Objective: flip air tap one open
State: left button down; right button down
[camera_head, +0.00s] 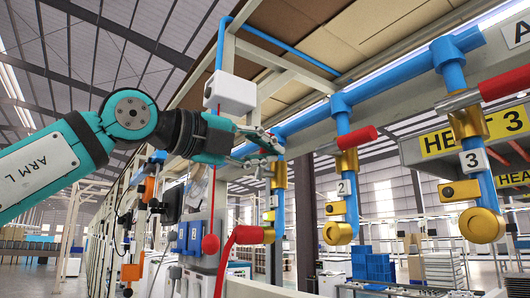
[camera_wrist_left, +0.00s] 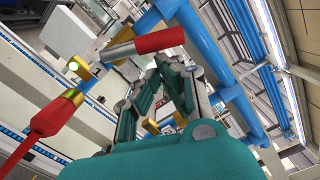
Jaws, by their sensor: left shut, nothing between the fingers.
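Air tap one (camera_head: 278,175) is the leftmost brass valve on the blue pipe; a red hose (camera_head: 240,236) joins its lower end. My left gripper (camera_head: 268,145) is shut and empty at the top of this tap and hides its handle in the head view. In the left wrist view, a red-gripped lever (camera_wrist_left: 158,40) with a silver shaft lies beside the closed fingers (camera_wrist_left: 170,75); it looks like tap one's handle. I cannot tell whether the fingers touch it. The red hose end also shows there (camera_wrist_left: 52,117). My right gripper is not in view.
Tap two (camera_head: 347,162) and tap three (camera_head: 467,122), both with red handles, hang to the right. A white box (camera_head: 231,93) sits above my left gripper. A red cord with a red ball (camera_head: 211,244) hangs below. A "HEAT 3" sign (camera_head: 480,131) is at right.

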pick_arm(q)
jog(key=shift+a+n+b, duration=0.1)
jog(key=shift+n+b, duration=0.25)
jog(key=shift+n, duration=0.15)
jog(key=n, duration=0.1)
jog(key=r+n, duration=0.1)
jog(key=w+r+n, duration=0.1)
jog(key=n, duration=0.1)
jog(key=shift+w+a, duration=0.1)
jog(key=shift+a, duration=0.25)
